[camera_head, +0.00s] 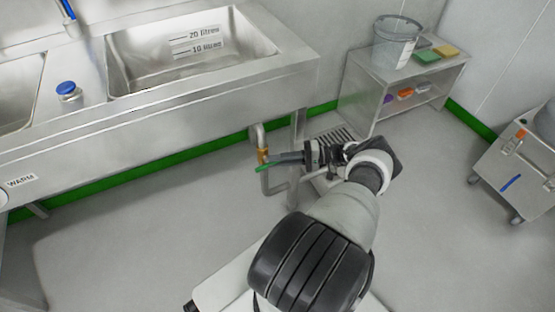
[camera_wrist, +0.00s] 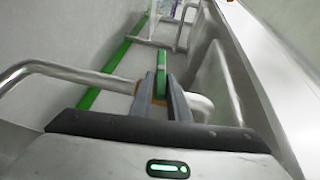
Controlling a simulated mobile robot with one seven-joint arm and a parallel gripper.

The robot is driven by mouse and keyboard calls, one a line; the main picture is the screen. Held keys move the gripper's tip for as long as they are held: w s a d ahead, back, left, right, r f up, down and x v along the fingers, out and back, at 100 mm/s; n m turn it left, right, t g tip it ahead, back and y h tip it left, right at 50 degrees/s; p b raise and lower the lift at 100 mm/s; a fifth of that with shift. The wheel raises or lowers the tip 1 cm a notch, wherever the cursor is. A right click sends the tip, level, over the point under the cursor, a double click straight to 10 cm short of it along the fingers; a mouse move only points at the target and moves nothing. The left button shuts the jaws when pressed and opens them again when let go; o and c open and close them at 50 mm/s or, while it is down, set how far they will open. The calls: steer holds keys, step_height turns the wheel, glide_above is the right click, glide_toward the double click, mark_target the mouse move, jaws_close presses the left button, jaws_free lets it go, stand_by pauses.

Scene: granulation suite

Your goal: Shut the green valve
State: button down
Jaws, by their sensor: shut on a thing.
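The green valve's lever (camera_head: 263,169) shows in the head view beside my fingertips. Its brass body (camera_head: 263,156) sits on a bent metal pipe (camera_head: 264,184) below the front edge of the sink bench. In the wrist view the green lever (camera_wrist: 161,75) stands between the two dark fingers and points away from me. My gripper (camera_head: 275,160) reaches in from the right in the head view and is shut on the lever; it also shows in the wrist view (camera_wrist: 161,96). The fingers hide part of the lever and of the brass body.
A bench leg (camera_head: 298,130) stands close to my gripper. A low shelf unit (camera_head: 377,91) bears a clear bucket (camera_head: 396,43). A trolley (camera_head: 510,170) stands at right.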

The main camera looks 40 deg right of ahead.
steer(key=shift+f+t+y, duration=0.2)
steer(key=shift+t+y, duration=0.2)
steer(key=shift+y, duration=0.2)
stand_by(0.4)
steer(key=c, duration=1.7)
jaws_free()
